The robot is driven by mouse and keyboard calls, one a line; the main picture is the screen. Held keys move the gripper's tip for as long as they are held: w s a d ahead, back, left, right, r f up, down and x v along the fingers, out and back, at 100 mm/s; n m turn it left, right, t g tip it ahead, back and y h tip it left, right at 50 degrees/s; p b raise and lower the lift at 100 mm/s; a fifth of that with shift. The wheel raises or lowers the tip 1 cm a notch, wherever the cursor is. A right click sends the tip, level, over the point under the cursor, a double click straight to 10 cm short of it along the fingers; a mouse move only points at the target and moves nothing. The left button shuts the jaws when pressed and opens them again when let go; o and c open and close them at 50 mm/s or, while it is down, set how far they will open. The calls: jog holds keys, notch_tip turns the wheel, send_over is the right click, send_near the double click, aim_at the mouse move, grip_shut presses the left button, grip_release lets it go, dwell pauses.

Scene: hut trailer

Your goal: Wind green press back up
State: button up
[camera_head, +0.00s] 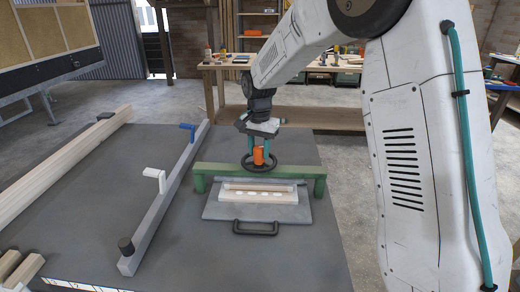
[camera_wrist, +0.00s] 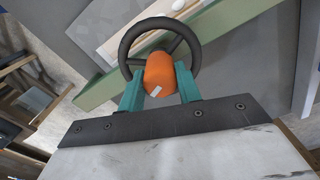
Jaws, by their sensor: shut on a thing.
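The green press (camera_head: 288,171) stands on the dark grey table as a low beam on legs. Its black handwheel (camera_head: 276,167) lies above the beam, with an orange hub or knob (camera_head: 258,155) rising from its middle. My gripper (camera_head: 258,152) points down from above, its teal fingers shut on the orange knob. Under the beam is a grey plate (camera_head: 310,212) with a wooden piece (camera_head: 258,195) in a pale frame.
A grey rail (camera_head: 165,206) with a blue clamp (camera_head: 188,128) and a white clamp (camera_head: 155,175) runs along the table's left. Long timber (camera_head: 65,150) lies further left. A black handle (camera_head: 255,229) fronts the plate. A wooden workbench (camera_head: 310,118) stands behind.

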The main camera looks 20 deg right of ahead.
jog(key=shift+s+n, duration=0.1)
jog(key=shift+n, duration=0.4)
dwell(0.4)
jog(key=n, duration=0.3)
jog(key=shift+n, duration=2.3)
jog(key=o, duration=1)
jog(key=shift+c, duration=0.2)
